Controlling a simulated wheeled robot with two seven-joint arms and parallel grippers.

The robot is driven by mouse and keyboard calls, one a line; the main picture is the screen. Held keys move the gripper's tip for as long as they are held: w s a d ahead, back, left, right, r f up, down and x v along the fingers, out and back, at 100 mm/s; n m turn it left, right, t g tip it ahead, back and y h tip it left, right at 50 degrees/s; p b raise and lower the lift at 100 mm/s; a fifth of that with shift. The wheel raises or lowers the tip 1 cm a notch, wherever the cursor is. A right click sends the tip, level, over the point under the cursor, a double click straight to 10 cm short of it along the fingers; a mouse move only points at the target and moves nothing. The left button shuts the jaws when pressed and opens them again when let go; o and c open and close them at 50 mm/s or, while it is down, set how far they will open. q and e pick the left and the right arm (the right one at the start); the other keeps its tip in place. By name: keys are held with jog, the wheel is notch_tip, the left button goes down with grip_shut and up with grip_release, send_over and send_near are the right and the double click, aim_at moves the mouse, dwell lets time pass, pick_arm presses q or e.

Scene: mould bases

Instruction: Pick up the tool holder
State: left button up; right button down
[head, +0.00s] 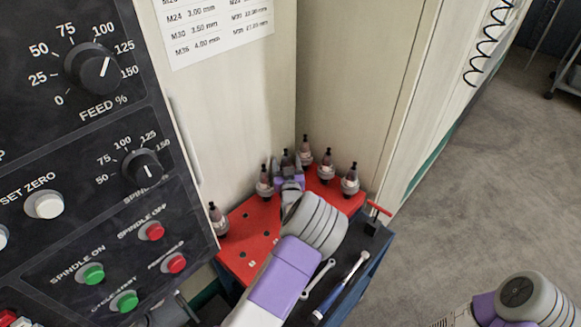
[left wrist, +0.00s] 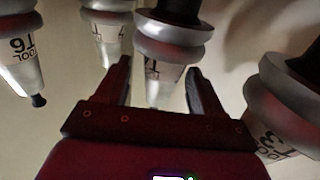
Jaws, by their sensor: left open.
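Several tool holders with dark tapered tops and grey flanges stand upright on a red rack plate (head: 241,238): one at left (head: 219,219), one nearer the middle (head: 265,183), and others at the back (head: 305,151) and right (head: 327,166) (head: 350,181). My left gripper (head: 287,172) is open at the back of the rack, by a partly hidden tool holder (head: 285,157). In the left wrist view that tool holder (left wrist: 165,60) hangs inverted between the two open fingers (left wrist: 157,85), its label partly readable. Contact with the fingers cannot be told. My right gripper is out of view.
Neighbouring holders (left wrist: 105,38) (left wrist: 282,105) stand close on both sides of my left gripper. Wrenches (head: 318,279) and a red-handled tool (head: 378,208) lie on the dark cart top at right. A machine panel (head: 90,150) and pale walls (head: 240,110) enclose the left and back.

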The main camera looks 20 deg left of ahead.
pick_arm(q)
jog(key=shift+w+a, duration=0.25)
jog(key=shift+w, duration=0.2)
jog(key=shift+s+r, duration=0.1)
jog(key=shift+c, duration=0.9)
grip_shut()
jog(key=shift+r, duration=0.15)
